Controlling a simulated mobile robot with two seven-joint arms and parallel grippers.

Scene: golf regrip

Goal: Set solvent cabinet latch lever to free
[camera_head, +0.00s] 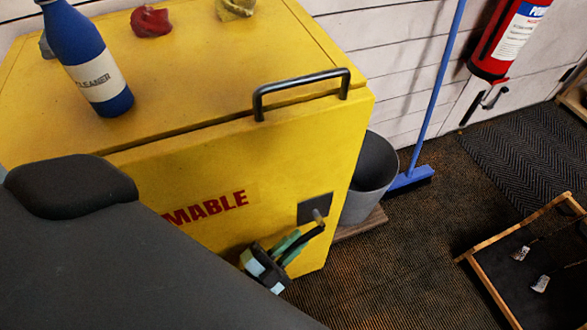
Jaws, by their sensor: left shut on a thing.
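The yellow solvent cabinet (330,140) stands at the left and centre, with red lettering ending in "MABLE" on its front. A dark latch plate (314,208) sits at the front's lower right. The dark latch lever (315,231) comes out from the plate and slants down and left. My left gripper (290,250), with green and pale parts, is shut on the lever's lower end. Its fingers hide part of the lever. My right gripper is not in view.
A black handle bar (300,88) sticks up from the cabinet's top edge. A blue cleaner bottle (90,60) and a red rag (151,21) are on top. A grey bin (372,175) and blue broom (412,178) stand to the right. A wood-framed tray (500,300) lies on the floor.

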